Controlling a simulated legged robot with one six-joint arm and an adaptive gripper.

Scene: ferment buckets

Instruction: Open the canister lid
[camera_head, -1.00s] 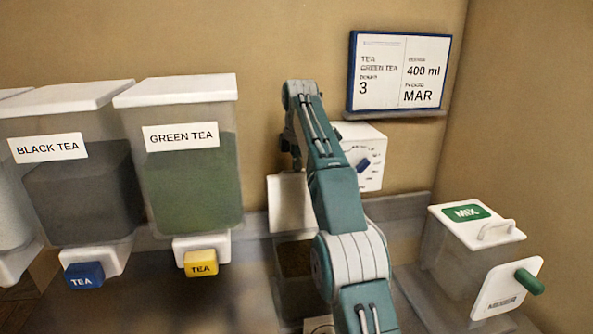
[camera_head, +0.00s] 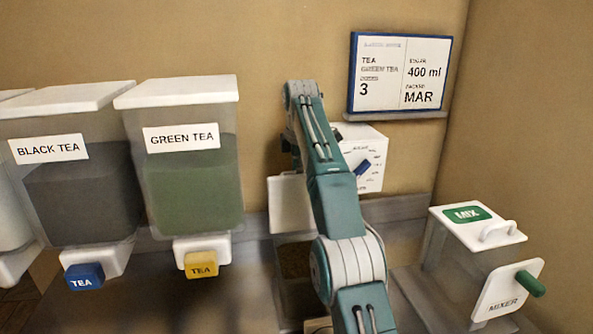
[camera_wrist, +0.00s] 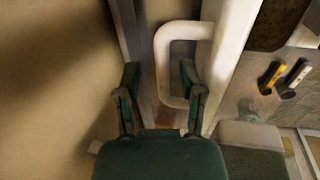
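The canister (camera_head: 300,290), a clear box with brown contents, stands behind my arm in the head view, which partly hides it. Its white lid (camera_head: 288,205) stands upright at the canister's back, raised off the opening. In the wrist view the lid (camera_wrist: 236,50) shows nearly edge-on, with its white loop handle (camera_wrist: 162,62) sticking out to the left. My gripper (camera_wrist: 158,72) is open. Its fingers lie either side of the handle's outer bar in the picture, the right one overlapping the loop. I cannot tell whether they touch it. The head view hides my gripper.
Black tea (camera_head: 80,190) and green tea (camera_head: 190,185) dispensers stand left. A white dial box (camera_head: 364,150) is behind my arm, below a wall sign (camera_head: 400,72). A mixer box (camera_head: 460,255) stands right. The wall (camera_wrist: 50,80) is close to my gripper's left.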

